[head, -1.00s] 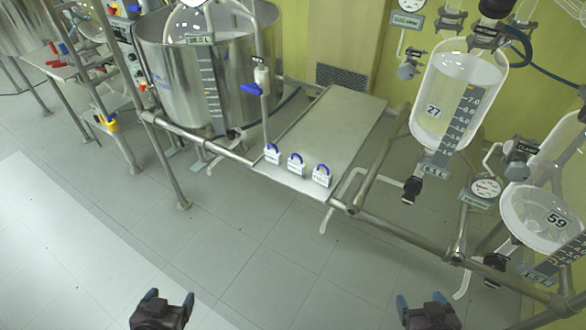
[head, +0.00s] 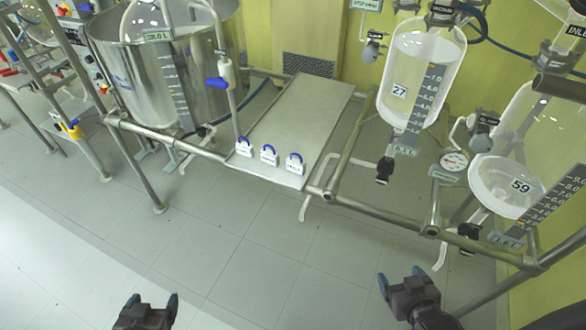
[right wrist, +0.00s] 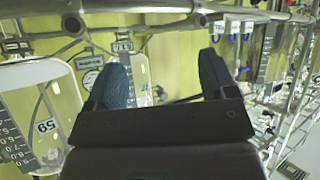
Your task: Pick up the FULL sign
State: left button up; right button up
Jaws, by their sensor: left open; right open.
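Three small white signs with blue loop handles stand in a row on the front edge of a metal shelf: a left one (head: 245,149), a middle one (head: 269,159) and a right one (head: 294,168). Their lettering is too small to read, so I cannot tell which is the FULL sign. My left gripper (head: 152,298) is open and empty at the bottom of the head view, well apart from the signs. My right gripper (head: 401,283) is open and empty, lower right of the signs. Its two fingers also show apart in the right wrist view (right wrist: 163,76).
The metal shelf (head: 300,115) is bare behind the signs. A large steel vessel (head: 130,80) stands left of it. Glass vessels marked 27 (head: 420,75) and 59 (head: 495,185) hang at right on a pipe frame (head: 375,208). The floor in front is clear.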

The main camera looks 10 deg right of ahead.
aim_at(293, 164)
jog(key=j+z, duration=0.15)
jog(key=z, duration=0.3)
jog(key=i+j+z, duration=0.1)
jog(key=z, duration=0.3)
jog(key=j+z, duration=0.25)
jog(key=j, duration=0.2)
jog(key=j+z, duration=0.3)
jog(key=j, duration=0.15)
jog(key=j+z, duration=0.2)
jog(key=j, duration=0.65)
jog(key=k+j, duration=0.1)
jog(key=j, duration=0.45)
jog(key=k+j, duration=0.1)
jog(key=j, duration=0.95)
jog(key=k+j+z, duration=0.05)
